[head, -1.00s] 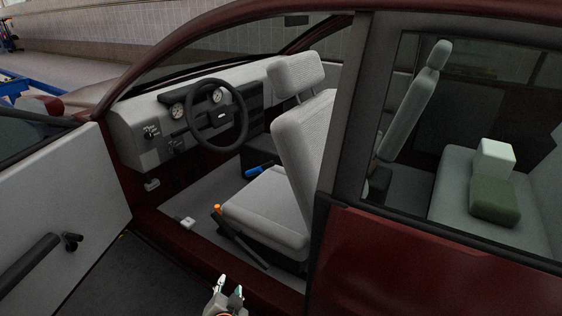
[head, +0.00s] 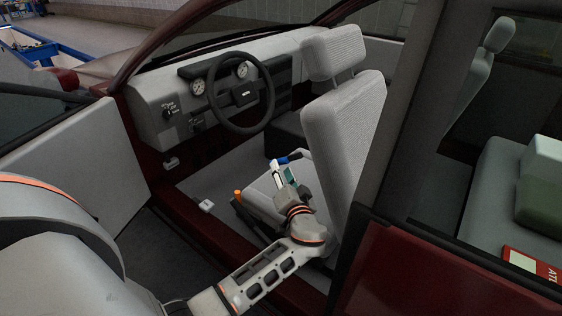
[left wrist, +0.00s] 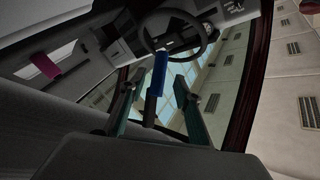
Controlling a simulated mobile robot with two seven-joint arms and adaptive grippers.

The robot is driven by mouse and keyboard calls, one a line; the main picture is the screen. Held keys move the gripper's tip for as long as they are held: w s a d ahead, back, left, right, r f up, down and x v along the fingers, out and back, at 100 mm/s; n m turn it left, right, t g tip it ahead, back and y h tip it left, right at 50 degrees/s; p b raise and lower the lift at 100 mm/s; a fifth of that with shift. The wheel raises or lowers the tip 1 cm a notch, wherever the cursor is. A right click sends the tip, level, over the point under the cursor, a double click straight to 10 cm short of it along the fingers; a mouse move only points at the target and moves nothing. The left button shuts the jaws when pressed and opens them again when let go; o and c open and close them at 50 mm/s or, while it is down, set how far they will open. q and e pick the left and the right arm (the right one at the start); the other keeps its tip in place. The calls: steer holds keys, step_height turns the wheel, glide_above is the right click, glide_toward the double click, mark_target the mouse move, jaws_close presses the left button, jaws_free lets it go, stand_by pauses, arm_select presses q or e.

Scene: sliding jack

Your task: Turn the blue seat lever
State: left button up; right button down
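The blue seat lever (head: 290,158) stands beside the front seat, its handle partly behind my left gripper. In the left wrist view the blue lever (left wrist: 160,74) is upright on a dark stem, in the gap between the two fingers. My left gripper (head: 283,168) is open over the seat cushion, at the near side of the lever. In the left wrist view its fingers (left wrist: 157,92) stand apart on either side of the lever's stem; I cannot tell whether either touches it. My right gripper is in neither current view.
The grey seat (head: 345,125) stands close behind my left gripper. An orange-tipped lever (head: 238,193) is by the cushion's near edge. The steering wheel (head: 240,95) is farther forward. The dark red door sill (head: 190,240) and open door (head: 80,165) border the opening.

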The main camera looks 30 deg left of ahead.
mark_target(279, 162)
arm_select(q)
steer(key=x, duration=0.5)
steer(key=shift+d, duration=0.1)
jaws_close()
